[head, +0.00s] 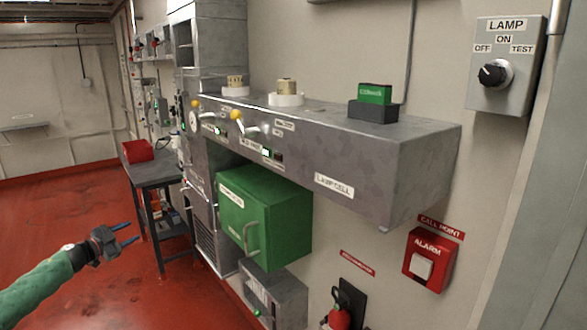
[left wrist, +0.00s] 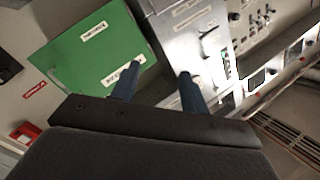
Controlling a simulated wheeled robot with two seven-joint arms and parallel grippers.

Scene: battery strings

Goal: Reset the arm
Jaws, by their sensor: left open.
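My left gripper (head: 127,236) is open and empty at the lower left of the head view, at the end of my green-sleeved arm. It is in free air above the red floor, apart from the bench and the cabinets. In the left wrist view its two blue fingers (left wrist: 158,92) stand apart with nothing between them. Behind them are the green cabinet (left wrist: 95,55) and the grey panel front. My right gripper is not in view.
A grey wall bench (head: 390,165) carries several blocks and yellow levers. The green cabinet (head: 285,215) hangs below it. A red alarm box (head: 441,268) and a lamp switch box (head: 515,95) are at right. A small table (head: 155,170) bears a red bin (head: 138,151). The left floor is clear.

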